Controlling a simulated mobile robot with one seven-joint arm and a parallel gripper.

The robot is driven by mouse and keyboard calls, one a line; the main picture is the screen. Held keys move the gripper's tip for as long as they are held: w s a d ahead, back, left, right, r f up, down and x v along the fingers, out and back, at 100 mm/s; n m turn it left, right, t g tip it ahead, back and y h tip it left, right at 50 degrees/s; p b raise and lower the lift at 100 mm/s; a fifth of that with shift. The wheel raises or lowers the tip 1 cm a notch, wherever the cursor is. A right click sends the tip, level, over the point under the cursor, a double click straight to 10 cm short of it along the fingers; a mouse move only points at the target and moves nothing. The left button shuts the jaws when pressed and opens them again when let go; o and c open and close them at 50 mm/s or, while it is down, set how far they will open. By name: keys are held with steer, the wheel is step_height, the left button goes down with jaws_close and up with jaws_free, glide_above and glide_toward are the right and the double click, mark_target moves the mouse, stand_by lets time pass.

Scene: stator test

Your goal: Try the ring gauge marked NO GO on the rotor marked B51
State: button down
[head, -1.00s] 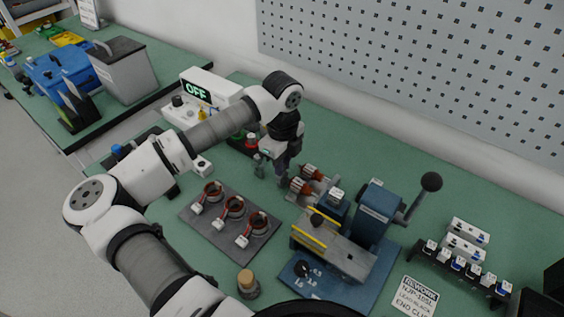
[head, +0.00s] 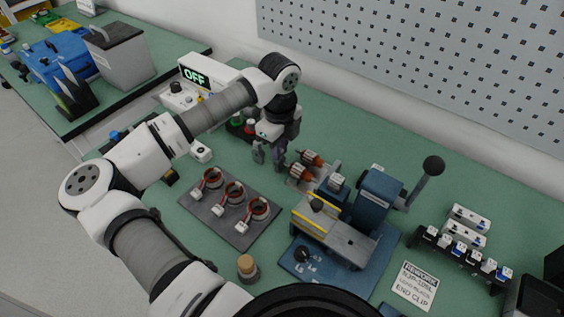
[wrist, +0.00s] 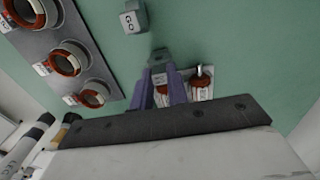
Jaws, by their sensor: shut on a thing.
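My gripper (head: 267,154) is above the bench, left of two rotors. In the wrist view its fingers (wrist: 160,82) are shut on a small grey piece (wrist: 160,57) at their tips, apparently a ring gauge; no marking on it is readable. Two rotors with red-brown windings, one farther (head: 312,158) and one nearer (head: 299,173), lie side by side. They also show in the wrist view, one in the clear (wrist: 201,76), one partly behind the fingers. Their labels are too small to read.
A dark plate (head: 242,240) with several wound stators lies in front of my gripper. A blue press (head: 375,200) with a black-knobbed lever stands to the right. A tester reading OFF (head: 196,75) stands behind. A cork-topped jar (head: 247,267) stands in front.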

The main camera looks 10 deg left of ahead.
steer(key=shift+w+a, duration=0.1)
steer(key=shift+a, duration=0.1)
steer(key=shift+a+b, duration=0.2)
steer(key=shift+b, duration=0.2)
stand_by(0.3)
steer(key=shift+r+p, duration=1)
steer(key=shift+r, duration=1.55)
